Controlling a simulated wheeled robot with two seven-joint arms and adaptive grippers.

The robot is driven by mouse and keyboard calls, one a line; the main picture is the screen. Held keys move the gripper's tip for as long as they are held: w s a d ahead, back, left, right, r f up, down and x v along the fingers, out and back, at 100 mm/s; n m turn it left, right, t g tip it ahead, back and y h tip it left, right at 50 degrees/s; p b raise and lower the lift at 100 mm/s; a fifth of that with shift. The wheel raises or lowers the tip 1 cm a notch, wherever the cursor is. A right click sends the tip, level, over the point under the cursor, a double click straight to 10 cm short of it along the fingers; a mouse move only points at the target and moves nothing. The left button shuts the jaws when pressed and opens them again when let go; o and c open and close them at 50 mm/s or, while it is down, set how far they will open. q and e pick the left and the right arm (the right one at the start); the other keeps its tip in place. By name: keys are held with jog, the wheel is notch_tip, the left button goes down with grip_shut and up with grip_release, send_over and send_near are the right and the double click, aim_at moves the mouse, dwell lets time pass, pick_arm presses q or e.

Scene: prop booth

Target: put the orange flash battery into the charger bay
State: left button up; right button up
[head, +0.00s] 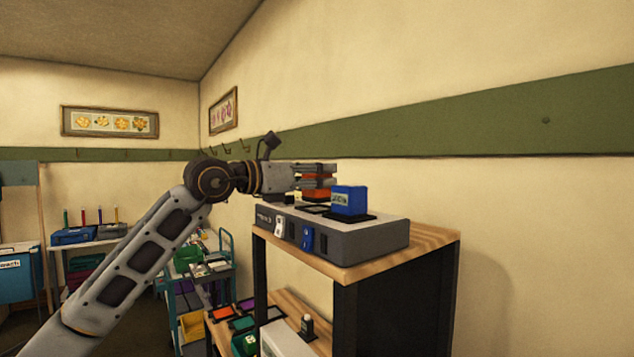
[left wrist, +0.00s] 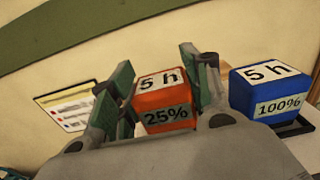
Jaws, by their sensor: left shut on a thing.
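My left gripper (head: 328,178) is shut on the orange flash battery (head: 316,195), over the left part of the charger's top. In the left wrist view the orange battery (left wrist: 164,104) sits between the green-padded fingers, labelled "5 h" and "25%". The charger (head: 376,240) is a grey box on the wooden shelf top. A dark bay plate (head: 314,209) shows just below the orange battery; I cannot tell whether they touch. A blue battery (head: 349,200) stands in the bay to the right, and the left wrist view shows it (left wrist: 268,92) labelled "100%". My right gripper is not in view.
The charger stands on a wooden-topped unit (head: 436,243) close to the wall. Lower shelves hold several small coloured items. A teal cart (head: 226,250) and a table with a blue box (head: 74,235) stand further back left. The shelf top right of the charger is clear.

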pick_arm(q)
jog(key=shift+f, duration=0.75)
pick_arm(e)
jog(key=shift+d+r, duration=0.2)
pick_arm(q)
jog(key=shift+f, duration=0.15)
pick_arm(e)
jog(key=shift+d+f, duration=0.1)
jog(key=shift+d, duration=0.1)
pick_arm(q)
jog(key=o, duration=1.2)
jog(key=shift+o, duration=0.2)
jog(key=shift+s, duration=0.1)
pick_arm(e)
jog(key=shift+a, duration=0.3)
